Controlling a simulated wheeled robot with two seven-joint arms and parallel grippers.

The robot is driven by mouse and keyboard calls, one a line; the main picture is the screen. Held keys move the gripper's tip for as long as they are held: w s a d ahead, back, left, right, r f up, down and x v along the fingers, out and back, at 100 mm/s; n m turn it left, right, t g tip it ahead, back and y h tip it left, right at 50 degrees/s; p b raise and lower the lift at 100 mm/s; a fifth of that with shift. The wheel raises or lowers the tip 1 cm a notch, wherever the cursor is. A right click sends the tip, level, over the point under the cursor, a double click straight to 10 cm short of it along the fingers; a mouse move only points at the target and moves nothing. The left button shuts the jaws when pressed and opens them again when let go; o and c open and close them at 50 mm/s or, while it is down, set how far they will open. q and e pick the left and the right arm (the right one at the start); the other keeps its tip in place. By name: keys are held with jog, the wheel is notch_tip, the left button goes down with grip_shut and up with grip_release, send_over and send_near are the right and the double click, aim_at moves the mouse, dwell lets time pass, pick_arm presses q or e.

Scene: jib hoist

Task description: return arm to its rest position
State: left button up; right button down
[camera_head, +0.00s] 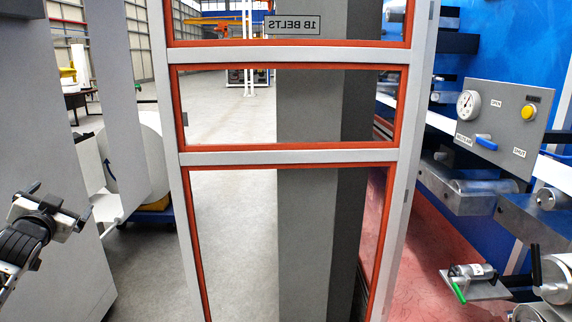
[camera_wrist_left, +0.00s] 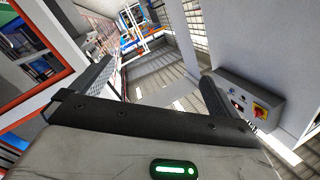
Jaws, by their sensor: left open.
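My left gripper (camera_head: 58,203) is at the left edge of the head view, beside a grey panel, raised and holding nothing. In the left wrist view my left gripper (camera_wrist_left: 155,88) shows its two dark fingers spread wide apart, with only distant floor and structures between them. The lower part of the left arm is cut off by the picture edge. My right gripper does not show in either view. No hoist hook or load shows near the left gripper.
A grey-and-orange framed panel (camera_head: 290,157) stands straight ahead. A grey control panel (camera_head: 505,125) with a gauge is at right, above metal rollers. A grey box with a red-yellow switch (camera_wrist_left: 262,110) is beside the left gripper's right finger. Grey floor (camera_head: 225,230) shows beyond the frame.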

pick_arm(q)
jog(key=s+d+f+m+g+h, duration=0.1)
jog(key=s+d+f+h, duration=0.1)
jog(key=s+d+f, duration=0.35)
jog(key=s+d+f+g+h, duration=0.1)
jog(key=s+d+f, duration=0.1)
jog(key=d+f, duration=0.65)
jog(key=s+d+f+m+g+h, duration=0.1)
jog(key=s+d+f+h, duration=0.15)
jog(key=d+f, duration=0.45)
jog(key=s+d+f+n+g+h, duration=0.1)
jog(key=s+d+f, duration=0.2)
jog(key=s, duration=0.5)
jog(key=s+d+f+n+g+h, duration=0.1)
jog(key=s+d+f, duration=0.3)
jog(key=s+d, duration=0.2)
jog(key=s+d+f+g+h, duration=0.1)
jog(key=s+d+f, duration=0.3)
jog(key=s, duration=0.6)
jog(key=shift+s+d+n+g, duration=0.2)
jog(key=shift+d+n+g, duration=0.15)
jog(key=shift+d, duration=0.25)
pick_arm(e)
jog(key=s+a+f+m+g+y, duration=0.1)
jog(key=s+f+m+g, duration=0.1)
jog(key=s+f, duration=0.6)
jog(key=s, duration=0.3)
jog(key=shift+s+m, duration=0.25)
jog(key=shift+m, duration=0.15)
